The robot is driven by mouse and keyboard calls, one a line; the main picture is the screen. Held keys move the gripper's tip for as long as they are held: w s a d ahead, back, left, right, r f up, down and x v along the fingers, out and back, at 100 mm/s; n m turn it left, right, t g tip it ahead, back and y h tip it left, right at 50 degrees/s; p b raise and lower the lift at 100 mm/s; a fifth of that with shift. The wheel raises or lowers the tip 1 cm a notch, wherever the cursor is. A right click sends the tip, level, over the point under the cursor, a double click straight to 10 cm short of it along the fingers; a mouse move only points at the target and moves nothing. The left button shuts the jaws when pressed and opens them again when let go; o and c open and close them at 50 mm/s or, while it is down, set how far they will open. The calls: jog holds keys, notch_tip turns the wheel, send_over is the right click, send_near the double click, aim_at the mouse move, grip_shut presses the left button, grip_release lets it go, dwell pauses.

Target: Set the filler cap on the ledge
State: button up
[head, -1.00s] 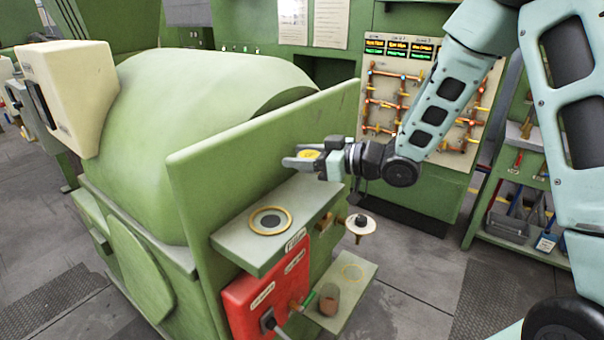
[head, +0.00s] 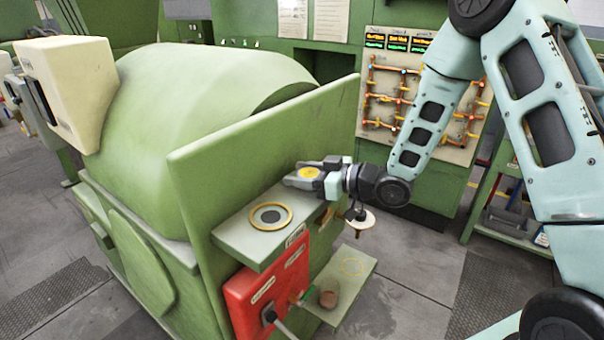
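My gripper (head: 300,177) is at the right of the green machine. A round yellow disc (head: 311,172), which looks like the filler cap, shows between its fingers, and they appear closed on it. The gripper is over the back right part of the upper grey-green shelf (head: 245,240); the exact height is hard to tell. A brass ring with a dark centre (head: 270,216) is in that shelf, left of the gripper, and nothing covers it.
A brown cup-like object (head: 328,298) stands on the lower ledge. A pale disc with a dark knob (head: 357,217) sticks out below my gripper. A red box (head: 265,290) with a cable is under the upper shelf. A tall green panel (head: 265,140) rises behind the shelf.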

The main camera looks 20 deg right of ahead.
jog(key=shift+o, duration=1.4)
jog(key=shift+r, duration=0.2)
jog(key=b+v, duration=0.4)
jog(key=v, duration=0.8)
jog(key=shift+b, duration=0.4)
jog(key=shift+f, duration=0.1)
